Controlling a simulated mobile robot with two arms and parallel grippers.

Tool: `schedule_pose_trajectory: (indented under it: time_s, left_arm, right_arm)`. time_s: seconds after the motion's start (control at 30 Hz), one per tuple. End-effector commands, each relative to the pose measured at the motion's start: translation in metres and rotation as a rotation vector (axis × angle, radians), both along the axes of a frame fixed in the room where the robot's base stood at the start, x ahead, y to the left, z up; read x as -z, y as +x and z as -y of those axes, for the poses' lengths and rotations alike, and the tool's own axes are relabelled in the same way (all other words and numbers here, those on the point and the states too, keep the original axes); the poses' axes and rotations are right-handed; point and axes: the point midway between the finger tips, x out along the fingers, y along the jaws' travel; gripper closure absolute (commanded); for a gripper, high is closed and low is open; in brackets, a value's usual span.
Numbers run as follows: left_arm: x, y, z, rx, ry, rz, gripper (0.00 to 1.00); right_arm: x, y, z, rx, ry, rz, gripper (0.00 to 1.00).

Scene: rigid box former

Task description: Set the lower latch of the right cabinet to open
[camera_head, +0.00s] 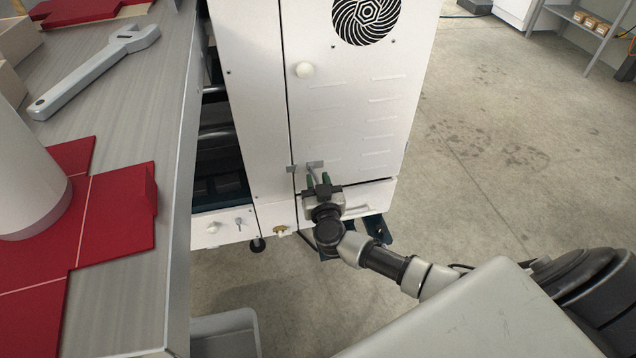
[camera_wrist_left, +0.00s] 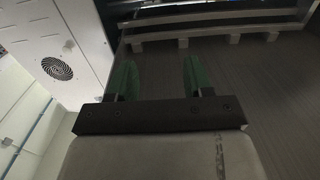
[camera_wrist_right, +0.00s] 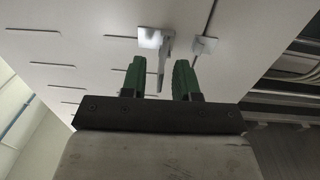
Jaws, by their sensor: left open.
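The white right cabinet (camera_head: 345,110) stands in the middle of the head view, with a round fan grille on its door. Its lower latch (camera_head: 313,166) is a small metal lever near the door's lower left edge. My left gripper (camera_wrist_left: 162,78) is open and empty.
A catch plate (camera_wrist_right: 204,45) sits beside the latch across the door seam. A white round knob (camera_head: 304,69) is higher on the door. A grey workbench (camera_head: 150,90) with a wrench (camera_head: 95,70) and red sheets fills the left.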

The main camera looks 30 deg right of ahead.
Motion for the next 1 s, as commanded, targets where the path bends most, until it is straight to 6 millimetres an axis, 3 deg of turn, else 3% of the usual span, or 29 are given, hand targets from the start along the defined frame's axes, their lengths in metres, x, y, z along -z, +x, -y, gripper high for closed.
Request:
schedule_pose_trajectory:
  time_s: [0.2, 0.4, 0.73, 1.0]
  left_arm:
    - [0.000, 0.000, 0.000, 0.000, 0.000, 0.001, 0.49]
    - [0.000, 0.000, 0.000, 0.000, 0.000, 0.001, 0.49]
    - [0.001, 0.000, 0.000, -0.001, 0.005, -0.020, 0.49]
    - [0.032, -0.012, -0.010, -0.019, 0.069, -0.278, 0.49]
  right_arm:
    - [0.000, 0.000, 0.000, 0.000, 0.000, 0.000, 0.70]
    - [0.000, 0.000, 0.000, 0.000, 0.000, 0.000, 0.99]
    - [-0.001, 0.000, 0.000, 0.006, 0.001, -0.001, 1.00]
    - [-0.002, 0.000, -0.001, 0.036, 0.002, -0.003, 1.00]
